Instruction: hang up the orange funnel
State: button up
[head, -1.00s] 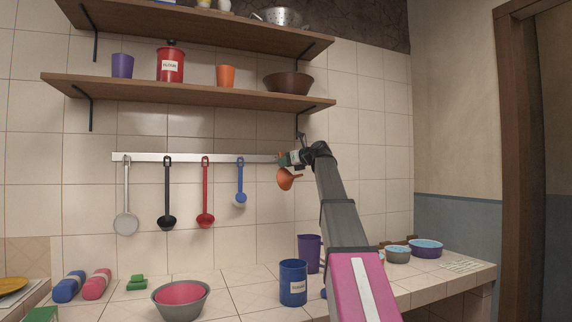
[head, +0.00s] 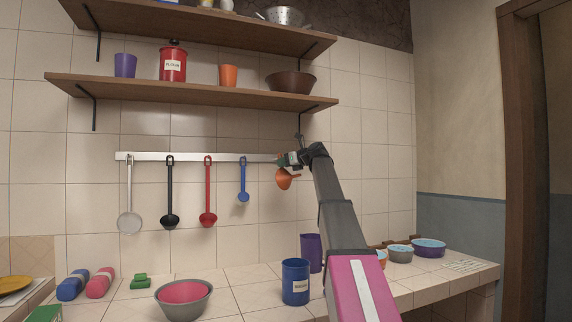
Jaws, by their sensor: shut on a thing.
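The orange funnel (head: 284,181) is at the right end of the metal rail (head: 215,157), in front of the tiled wall. My gripper (head: 281,161) is shut on the funnel and holds it close to the rail's right end. The jaws and the upper part of the funnel are small and partly covered by my wrist. I cannot tell whether the funnel touches the rail or a hook.
A wooden shelf (head: 200,90) with a brown bowl (head: 290,82) is above my gripper, on a dark bracket. Below, the counter holds a blue canister (head: 295,282), a purple pitcher (head: 311,252) and a grey bowl (head: 183,301). The wall below the rail's right end is clear.

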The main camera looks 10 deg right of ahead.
jog(key=shift+w+a+f, duration=0.15)
jog(key=shift+w+f, duration=0.05)
jog(key=shift+w, duration=0.65)
jog(key=shift+w+a+f, duration=0.2)
jog(key=shift+w, duration=0.65)
jog(key=shift+w+a+f, duration=0.15)
jog(key=shift+w+f, duration=0.05)
jog(key=shift+w, duration=0.65)
jog(key=o, duration=1)
jog(key=shift+o, duration=0.2)
jog(key=v, duration=1)
jog(key=shift+s+d, duration=0.25)
jog(key=shift+s, duration=0.1)
